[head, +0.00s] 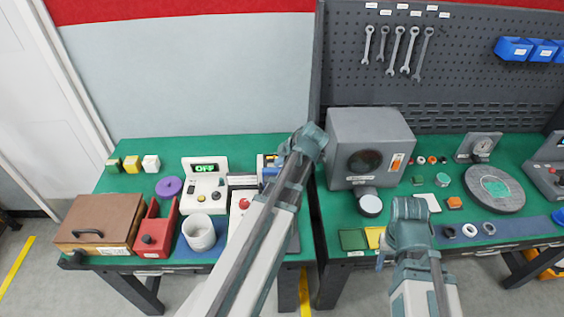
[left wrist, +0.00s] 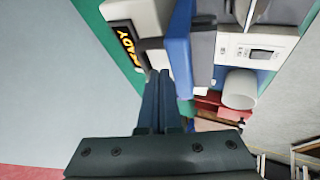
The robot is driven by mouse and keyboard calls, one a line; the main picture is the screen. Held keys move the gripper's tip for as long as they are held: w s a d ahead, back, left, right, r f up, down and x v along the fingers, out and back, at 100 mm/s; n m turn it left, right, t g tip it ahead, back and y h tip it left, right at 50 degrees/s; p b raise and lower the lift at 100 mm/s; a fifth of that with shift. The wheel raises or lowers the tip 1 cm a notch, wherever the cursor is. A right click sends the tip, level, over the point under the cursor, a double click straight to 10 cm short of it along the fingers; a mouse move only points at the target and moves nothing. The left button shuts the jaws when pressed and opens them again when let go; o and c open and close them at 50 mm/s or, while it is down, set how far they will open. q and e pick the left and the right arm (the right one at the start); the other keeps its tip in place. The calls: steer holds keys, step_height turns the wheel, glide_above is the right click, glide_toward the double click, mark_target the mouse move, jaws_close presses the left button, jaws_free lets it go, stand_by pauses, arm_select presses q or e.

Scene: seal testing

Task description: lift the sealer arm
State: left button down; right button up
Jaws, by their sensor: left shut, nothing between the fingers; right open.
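The sealer (head: 268,160) appears to be the white and blue machine left of centre, mostly hidden behind my left arm. In the left wrist view its orange READY display (left wrist: 127,40) shows beside a blue bar (left wrist: 178,50), which looks like the sealer arm. My left gripper (head: 287,151) is at the machine's right side. Its fingers (left wrist: 160,77) are shut and empty, close to the blue bar; I cannot tell whether they touch it. My right gripper (head: 398,245) is over the front of the right table, open and away from the sealer; its fingertips are hard to make out.
A white device with a green OFF display (head: 205,168), a white cup (head: 198,235), a red block with a black knob (head: 156,228) and a brown box (head: 98,222) stand left of the sealer. A large grey machine (head: 345,125) stands close on the right.

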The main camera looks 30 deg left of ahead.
arm_select(q)
steer(key=shift+w+a+f, duration=0.1)
steer(key=shift+d+r, duration=0.2)
steer(key=shift+r, duration=0.05)
steer(key=shift+w+a, duration=0.5)
steer(key=shift+w, duration=0.15)
arm_select(e)
steer(key=shift+s+d, duration=0.1)
steer(key=shift+r, duration=0.1)
